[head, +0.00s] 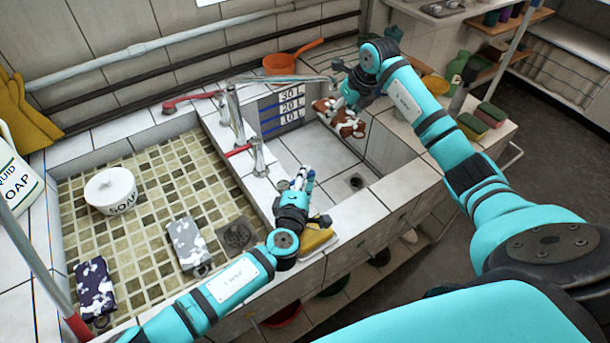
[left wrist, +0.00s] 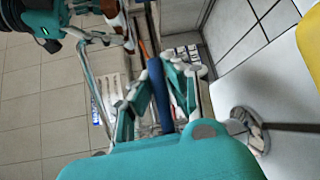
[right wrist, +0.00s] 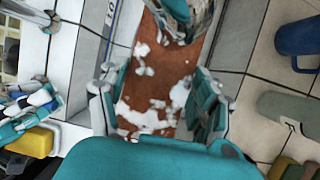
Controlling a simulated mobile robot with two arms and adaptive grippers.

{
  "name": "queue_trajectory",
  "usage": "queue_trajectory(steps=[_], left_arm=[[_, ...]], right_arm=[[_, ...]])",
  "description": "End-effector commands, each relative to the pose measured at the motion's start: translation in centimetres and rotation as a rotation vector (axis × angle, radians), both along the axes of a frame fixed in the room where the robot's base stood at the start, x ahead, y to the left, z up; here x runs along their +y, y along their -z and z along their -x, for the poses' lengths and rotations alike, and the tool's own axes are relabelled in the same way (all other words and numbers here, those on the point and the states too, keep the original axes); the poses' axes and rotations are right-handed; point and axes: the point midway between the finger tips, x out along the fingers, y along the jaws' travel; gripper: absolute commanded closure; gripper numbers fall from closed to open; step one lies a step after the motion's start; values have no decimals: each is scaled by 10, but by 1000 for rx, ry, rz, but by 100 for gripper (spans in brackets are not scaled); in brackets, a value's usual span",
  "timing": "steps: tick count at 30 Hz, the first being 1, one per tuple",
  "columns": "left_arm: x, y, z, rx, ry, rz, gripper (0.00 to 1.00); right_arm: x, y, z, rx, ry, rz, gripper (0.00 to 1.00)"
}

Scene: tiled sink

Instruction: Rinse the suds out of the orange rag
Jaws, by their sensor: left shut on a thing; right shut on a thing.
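The orange rag (head: 338,122), spotted with white suds, hangs from my right gripper (head: 347,100) over the far end of the right basin (head: 318,152). In the right wrist view the rag (right wrist: 150,95) fills the space between the fingers, with suds patches on it. A metal spout (head: 290,78) reaches to just above the rag; I cannot make out running water. My left gripper (head: 308,180) is low at the near side of the right basin. In the left wrist view its fingers close on a blue bar (left wrist: 160,95); I cannot tell what it belongs to.
The left basin holds a soap bowl (head: 112,190), a grey sudsy rag (head: 187,243) and a dark sudsy rag (head: 94,288). A yellow sponge (head: 318,238) lies beside my left arm. Red levers (head: 190,101) and an orange pan (head: 285,65) are behind. Several sponges lie right.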

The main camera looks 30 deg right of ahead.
Motion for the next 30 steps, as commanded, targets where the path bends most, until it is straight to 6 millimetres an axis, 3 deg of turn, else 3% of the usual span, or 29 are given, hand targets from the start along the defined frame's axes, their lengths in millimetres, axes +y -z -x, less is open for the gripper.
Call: queue_trajectory(steps=[6, 17, 27, 28, 30], left_arm=[[0, -1, 0, -2, 20, 2, 100], [0, -3, 17, -3, 286, 5, 100], [0, -3, 18, 0, 301, 5, 100], [0, -3, 18, 0, 301, 5, 88], [0, -3, 18, 0, 300, 5, 79]], right_arm=[[0, 0, 0, 0, 0, 0, 67], [0, 0, 0, -1, 0, 0, 67], [0, 0, 0, 0, 0, 0, 67], [0, 0, 0, 0, 0, 0, 67], [0, 0, 0, 0, 0, 0, 67]])
